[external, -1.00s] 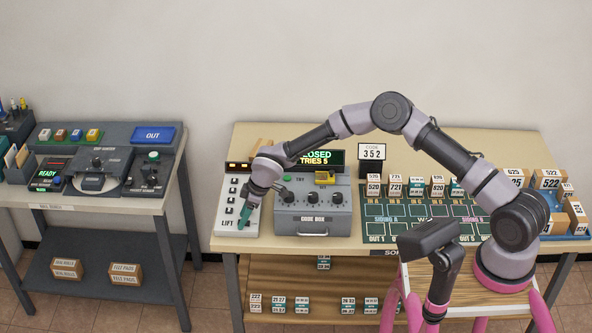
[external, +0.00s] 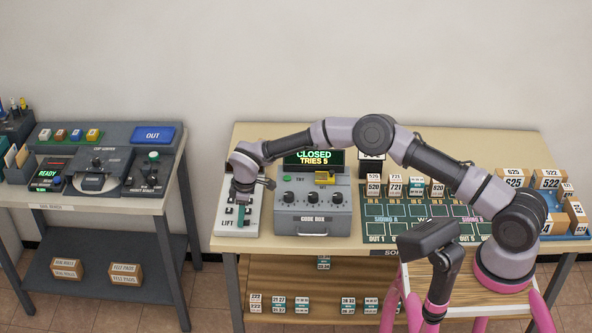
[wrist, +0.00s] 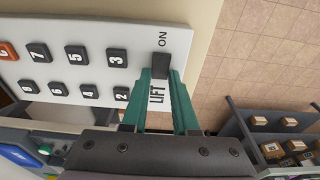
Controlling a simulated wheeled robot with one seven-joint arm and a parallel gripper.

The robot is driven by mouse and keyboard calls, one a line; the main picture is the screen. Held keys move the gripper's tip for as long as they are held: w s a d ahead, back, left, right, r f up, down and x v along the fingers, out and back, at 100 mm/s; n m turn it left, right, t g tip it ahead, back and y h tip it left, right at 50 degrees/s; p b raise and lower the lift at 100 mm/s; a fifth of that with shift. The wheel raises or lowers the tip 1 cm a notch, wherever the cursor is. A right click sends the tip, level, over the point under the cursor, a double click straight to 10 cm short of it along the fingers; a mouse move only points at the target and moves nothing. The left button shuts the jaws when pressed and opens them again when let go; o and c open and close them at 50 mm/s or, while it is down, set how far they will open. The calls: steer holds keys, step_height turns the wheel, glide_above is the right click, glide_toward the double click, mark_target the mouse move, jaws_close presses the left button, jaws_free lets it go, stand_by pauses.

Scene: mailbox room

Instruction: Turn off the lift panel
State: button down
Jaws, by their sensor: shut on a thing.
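The lift panel (external: 225,224) is a white slanted box at the left end of the long table, with dark numbered buttons and the word LIFT. In the wrist view, the panel (wrist: 110,75) fills the upper left. A dark switch (wrist: 158,66) sits beside the word ON, between the tips of my green fingers. My gripper (external: 242,216) points down at the panel's front; in the wrist view my gripper (wrist: 160,76) is shut on the switch. The word LIFT shows between the fingers. My wrist hides the panel's upper part in the external view.
A grey code box (external: 312,216) stands close to the right of the panel; its display (external: 313,158) reads CLOSED, TRIES 5. Farther right are a green sorting board (external: 412,222) and labelled boxes. A separate grey bench (external: 90,203) stands left, past a gap.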

mark_target(247, 222)
steer(key=c, duration=0.7)
jaws_free()
steer(key=shift+r, duration=0.1)
steer(key=r, duration=0.3)
steer(key=d+r, duration=0.1)
steer(key=r, duration=0.6)
steer(key=shift+d+r, duration=0.25)
